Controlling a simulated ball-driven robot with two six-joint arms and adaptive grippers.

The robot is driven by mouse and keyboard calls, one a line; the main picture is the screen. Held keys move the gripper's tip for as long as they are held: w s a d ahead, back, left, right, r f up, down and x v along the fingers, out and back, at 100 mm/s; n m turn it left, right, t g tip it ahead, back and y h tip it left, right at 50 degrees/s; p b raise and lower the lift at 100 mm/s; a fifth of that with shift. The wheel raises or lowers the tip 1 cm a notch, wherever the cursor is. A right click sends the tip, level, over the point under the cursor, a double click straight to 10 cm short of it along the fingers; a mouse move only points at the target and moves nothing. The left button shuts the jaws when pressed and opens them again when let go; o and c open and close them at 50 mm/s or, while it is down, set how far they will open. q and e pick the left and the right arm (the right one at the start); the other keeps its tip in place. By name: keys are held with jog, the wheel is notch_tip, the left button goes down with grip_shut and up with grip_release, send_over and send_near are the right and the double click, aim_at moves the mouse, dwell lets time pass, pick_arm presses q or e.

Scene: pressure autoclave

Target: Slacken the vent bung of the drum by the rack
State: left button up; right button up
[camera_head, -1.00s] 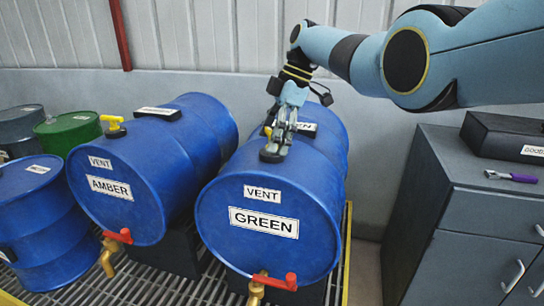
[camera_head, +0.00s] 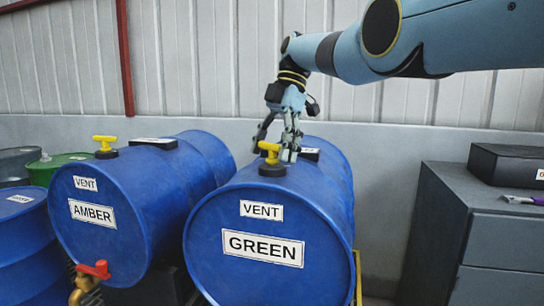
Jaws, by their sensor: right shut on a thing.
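The blue drum labelled GREEN (camera_head: 225,272) lies on its side in the middle. Its vent bung (camera_head: 270,153), a yellow T-handle on a black collar, stands upright on top near the front end, by the VENT label. My right gripper (camera_head: 276,147) comes down from above and behind, its fingers at the yellow handle. It is shut on that bung; the handle partly hides the contact. The blue drum labelled AMBER (camera_head: 110,250) lies to the left with its own yellow vent bung (camera_head: 105,147). My left gripper is not in view.
Upright blue (camera_head: 22,250) and green (camera_head: 60,166) drums stand at the left. A dark cabinet (camera_head: 450,230) at the right carries a black case (camera_head: 508,163) and a purple-handled tool (camera_head: 522,200). A red-levered tap (camera_head: 95,270) juts from the AMBER drum's front.

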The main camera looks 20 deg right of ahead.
jog(key=shift+r, duration=0.15)
jog(key=o, duration=1.1)
jog(key=shift+o, duration=0.2)
